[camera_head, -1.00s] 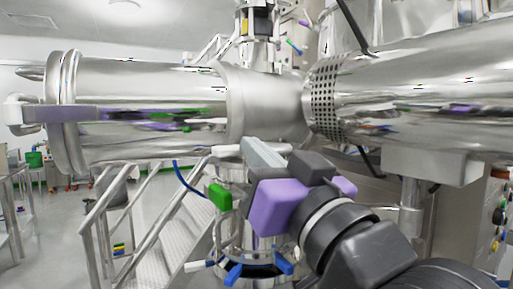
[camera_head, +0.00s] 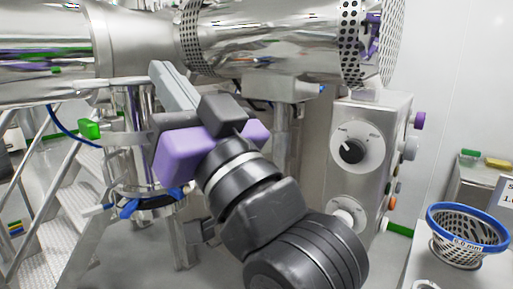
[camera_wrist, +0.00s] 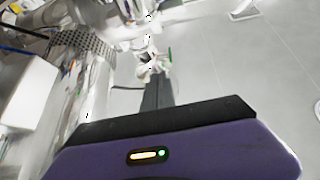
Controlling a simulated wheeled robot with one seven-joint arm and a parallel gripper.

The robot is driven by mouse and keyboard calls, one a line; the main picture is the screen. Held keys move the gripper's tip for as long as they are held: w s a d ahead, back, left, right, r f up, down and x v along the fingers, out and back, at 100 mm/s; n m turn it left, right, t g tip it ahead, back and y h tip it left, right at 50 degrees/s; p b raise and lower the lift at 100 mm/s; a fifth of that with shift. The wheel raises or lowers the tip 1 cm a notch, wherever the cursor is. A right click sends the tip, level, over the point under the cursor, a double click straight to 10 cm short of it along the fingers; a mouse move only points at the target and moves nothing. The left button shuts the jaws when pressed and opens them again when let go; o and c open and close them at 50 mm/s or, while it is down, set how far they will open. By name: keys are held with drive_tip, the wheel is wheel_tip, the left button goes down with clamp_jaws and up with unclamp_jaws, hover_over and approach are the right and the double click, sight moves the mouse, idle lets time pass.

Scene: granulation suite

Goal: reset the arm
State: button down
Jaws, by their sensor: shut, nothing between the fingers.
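My gripper (camera_head: 172,86) is at the end of my arm, left of centre in the head view. Its grey fingers are together and hold nothing. They point up and to the left, in front of the large steel cylinder (camera_head: 280,48). I cannot tell how far apart the fingers and the cylinder are. In the wrist view the shut fingers (camera_wrist: 158,92) reach away from the purple wrist housing, over a grey floor.
A steel control box (camera_head: 345,165) with a black dial stands right of my arm. A blue-rimmed perforated basket (camera_head: 467,238) sits on a surface at far right. Steel stairs (camera_head: 40,215) with railings are at left. A green block (camera_head: 90,129) is left of my gripper.

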drive_tip(key=s+d+f+m+t+h+p, duration=0.1)
drive_tip(key=s+d+f+m+t+h, duration=0.1)
drive_tip(key=d+f+h, duration=0.5)
drive_tip(key=s+d+f+m+t+h, duration=0.1)
drive_tip(key=s+d+f+m, duration=0.3)
drive_tip(key=f, duration=0.6)
drive_tip(key=w+d+f+m+t+h+p, duration=0.1)
drive_tip(key=d+f+t+h, duration=0.15)
drive_tip(key=d+f, duration=0.6)
drive_tip(key=s+d+f+g+h, duration=0.2)
drive_tip(key=s+d+f, duration=0.2)
drive_tip(key=s, duration=0.5)
drive_tip(key=s+d+f+g+h+p, duration=0.1)
drive_tip(key=s+d+f+g+h, duration=0.1)
drive_tip(key=s+f, duration=0.7)
drive_tip(key=s+d+f+m+g+h, duration=0.1)
drive_tip(key=s+d+f+g+h, duration=0.2)
drive_tip(key=s, duration=0.6)
wheel_tip(320, 180, down, 3)
drive_tip(key=d+g, duration=0.1)
drive_tip(key=d, duration=0.1)
drive_tip(key=shift+s+d+f+p, duration=0.2)
drive_tip(key=shift+s+d+p, duration=0.1)
drive_tip(key=shift+s, duration=0.1)
